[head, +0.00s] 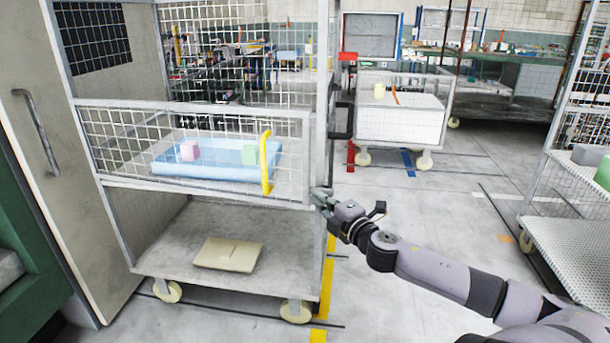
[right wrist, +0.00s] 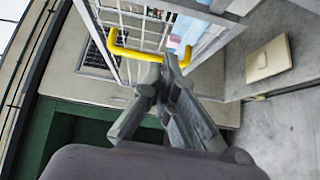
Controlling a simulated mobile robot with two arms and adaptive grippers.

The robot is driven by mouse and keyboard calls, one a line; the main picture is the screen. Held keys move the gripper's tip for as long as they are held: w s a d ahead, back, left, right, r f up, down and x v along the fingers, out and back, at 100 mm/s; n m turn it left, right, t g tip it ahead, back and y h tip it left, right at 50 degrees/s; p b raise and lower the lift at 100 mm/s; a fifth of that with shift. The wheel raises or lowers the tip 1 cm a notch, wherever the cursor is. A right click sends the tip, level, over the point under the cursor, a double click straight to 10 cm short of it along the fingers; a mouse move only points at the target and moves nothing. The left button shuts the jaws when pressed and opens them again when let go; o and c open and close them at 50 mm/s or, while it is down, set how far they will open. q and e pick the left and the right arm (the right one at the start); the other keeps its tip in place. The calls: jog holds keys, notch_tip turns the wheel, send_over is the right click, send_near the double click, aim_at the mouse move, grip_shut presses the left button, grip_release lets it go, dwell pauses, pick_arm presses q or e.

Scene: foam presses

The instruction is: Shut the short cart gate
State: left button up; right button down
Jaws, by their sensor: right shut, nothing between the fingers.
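The short cart gate (head: 200,112) is a low grey mesh panel across the front of the wire cart at left, with a yellow handle (head: 266,162) near its right end. Its right edge lies close to the cart's right front post (head: 325,90); I cannot tell whether it is fully closed. My right gripper (head: 320,199) is shut and empty, by the gate's lower right corner and the post. In the right wrist view, the fingertips (right wrist: 172,62) appear just beside the yellow handle (right wrist: 130,50); contact is unclear. My left gripper is not in view.
Behind the gate mesh is a blue tray (head: 215,172) with a pink and a green block. A beige flat box (head: 228,254) lies on the cart's bottom deck. A shelf cart (head: 580,235) stands at right and a white cart (head: 400,120) behind. Floor between is open.

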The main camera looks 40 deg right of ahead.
aim_at(295, 167)
jog(key=shift+s+d+x, duration=0.1)
jog(key=shift+d+x, duration=0.4)
jog(key=shift+x, duration=1.65)
jog(key=shift+s+d+x, duration=0.1)
jog(key=shift+d+x, duration=0.35)
jog(key=shift+x, duration=1.65)
jog(key=shift+s+d+x, duration=0.15)
jog(key=shift+d+x, duration=0.35)
jog(key=shift+x, duration=1.65)
